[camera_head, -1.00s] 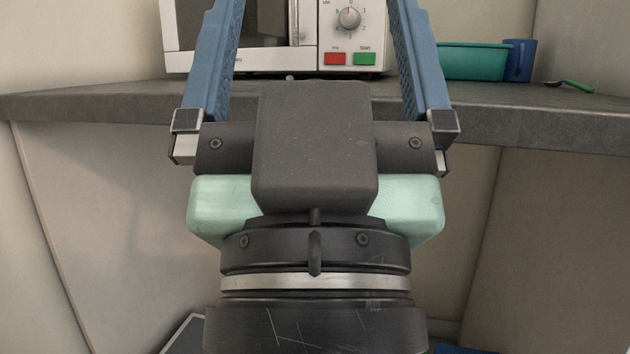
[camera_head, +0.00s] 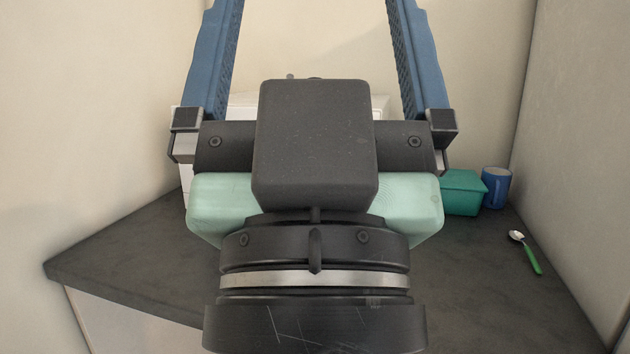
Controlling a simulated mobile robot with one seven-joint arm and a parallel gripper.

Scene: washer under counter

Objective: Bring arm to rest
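My gripper (camera_head: 314,8) fills the middle of the head view, with its dark body and pale green housing close to the camera. Its two blue fingers point up the picture and stand wide apart. The fingertips run out of the top of the frame. The gripper looks open and empty.
A dark counter (camera_head: 130,250) spans both sides below. The white microwave (camera_head: 384,110) is mostly hidden behind my gripper. At right on the counter are a teal container (camera_head: 462,196), a blue mug (camera_head: 496,188) and a green-handled spoon (camera_head: 531,258). Walls enclose both sides.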

